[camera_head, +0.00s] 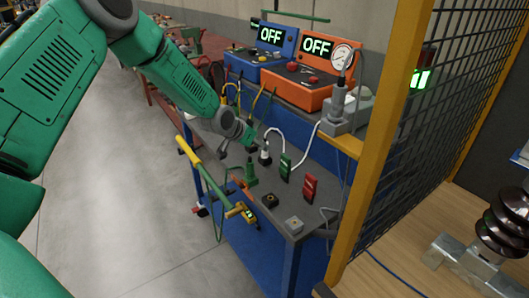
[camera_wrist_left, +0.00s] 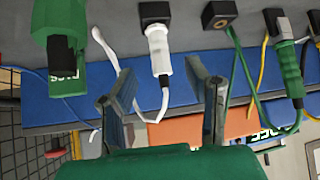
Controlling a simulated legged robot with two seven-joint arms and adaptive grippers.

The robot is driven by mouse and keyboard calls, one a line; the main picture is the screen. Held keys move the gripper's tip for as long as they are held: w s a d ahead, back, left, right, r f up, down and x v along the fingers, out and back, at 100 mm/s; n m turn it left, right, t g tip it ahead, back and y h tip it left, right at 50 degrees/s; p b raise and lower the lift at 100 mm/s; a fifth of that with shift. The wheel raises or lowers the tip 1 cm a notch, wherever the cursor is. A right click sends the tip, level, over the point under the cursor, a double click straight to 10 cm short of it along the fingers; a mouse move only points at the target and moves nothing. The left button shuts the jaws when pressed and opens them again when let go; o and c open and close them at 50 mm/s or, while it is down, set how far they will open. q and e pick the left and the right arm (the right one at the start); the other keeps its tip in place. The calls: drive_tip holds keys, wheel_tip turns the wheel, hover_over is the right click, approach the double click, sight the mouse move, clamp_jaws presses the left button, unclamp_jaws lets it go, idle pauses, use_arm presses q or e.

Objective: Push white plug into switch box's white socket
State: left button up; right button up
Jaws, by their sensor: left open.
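The white plug (camera_head: 265,156) stands upright at the bench's dark box, with a white cable looping from it. In the left wrist view the white plug (camera_wrist_left: 158,46) meets a small dark box (camera_wrist_left: 155,13); how deep it sits is not clear. A pale box with a round socket (camera_head: 293,225) sits at the bench's front corner. My right gripper is out of view.
A green plug (camera_head: 251,174) and dark socket box (camera_head: 270,200) are nearby. Orange (camera_head: 313,90) and blue (camera_head: 275,58) units stand behind. A yellow post (camera_head: 385,140) bounds the right.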

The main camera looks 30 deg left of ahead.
sight(264, 157)
use_arm(q)
drive_tip(key=x, duration=0.4)
drive_tip(key=shift+w+d+f, duration=0.1)
drive_tip(key=shift+w+d, duration=0.1)
drive_tip(key=shift+w, duration=0.05)
drive_tip(key=shift+w+a+f, duration=0.1)
drive_tip(key=shift+w+f, duration=0.15)
drive_tip(key=shift+w, duration=0.1)
drive_tip(key=shift+s+a, duration=0.1)
drive_tip(key=shift+a, duration=0.1)
drive_tip(key=c, duration=0.7)
clamp_jaws()
drive_tip(key=shift+d, duration=0.15)
